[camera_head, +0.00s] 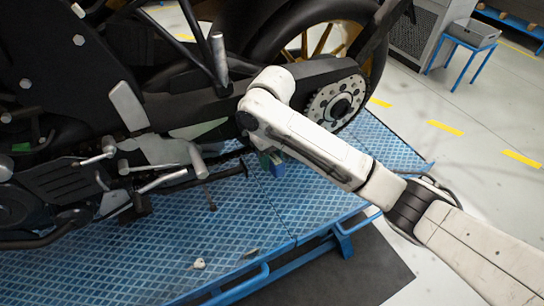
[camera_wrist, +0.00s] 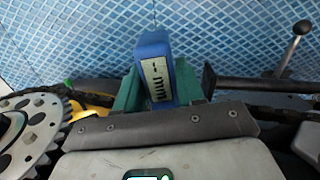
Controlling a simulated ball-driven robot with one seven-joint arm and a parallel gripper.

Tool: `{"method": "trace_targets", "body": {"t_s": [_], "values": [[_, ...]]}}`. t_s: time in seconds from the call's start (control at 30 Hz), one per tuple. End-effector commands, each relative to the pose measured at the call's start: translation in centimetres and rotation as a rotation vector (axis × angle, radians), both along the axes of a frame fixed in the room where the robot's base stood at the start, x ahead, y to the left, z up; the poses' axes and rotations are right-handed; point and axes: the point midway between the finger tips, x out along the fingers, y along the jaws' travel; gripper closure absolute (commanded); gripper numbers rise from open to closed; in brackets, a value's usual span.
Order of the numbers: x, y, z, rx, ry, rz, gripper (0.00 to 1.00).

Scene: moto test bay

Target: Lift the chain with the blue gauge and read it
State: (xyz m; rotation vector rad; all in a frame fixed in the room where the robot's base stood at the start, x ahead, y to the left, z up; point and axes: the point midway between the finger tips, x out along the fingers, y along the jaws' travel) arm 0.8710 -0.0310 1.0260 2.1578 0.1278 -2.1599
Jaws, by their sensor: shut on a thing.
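The blue gauge (camera_wrist: 152,62) stands between the teal fingers of my gripper (camera_wrist: 157,84) in the wrist view. My gripper is shut on it. A pale scale with dark marks faces the camera, but its value is too small to read. The dark chain (camera_wrist: 272,115) runs across at both sides of the gripper, and its middle is hidden. I cannot tell whether the gauge touches the chain. In the head view the gauge (camera_head: 277,163) shows as a small blue piece below the swingarm, beside my gripper (camera_head: 271,161), mostly hidden by my arm.
The rear sprocket (camera_head: 336,104) is close to my arm, and it also shows in the wrist view (camera_wrist: 38,128). The black motorcycle (camera_head: 70,75) stands on a blue patterned lift platform (camera_head: 235,225). A blue stand with a grey bin (camera_head: 474,34) is at the back right.

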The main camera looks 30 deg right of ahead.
Motion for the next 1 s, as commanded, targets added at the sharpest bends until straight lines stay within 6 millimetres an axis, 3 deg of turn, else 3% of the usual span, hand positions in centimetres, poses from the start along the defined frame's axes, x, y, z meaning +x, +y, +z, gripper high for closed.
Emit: {"method": "trace_targets", "body": {"t_s": [1.0], "values": [[0.1,0.0,1.9,0.000,-0.003,0.000,1.00]]}}
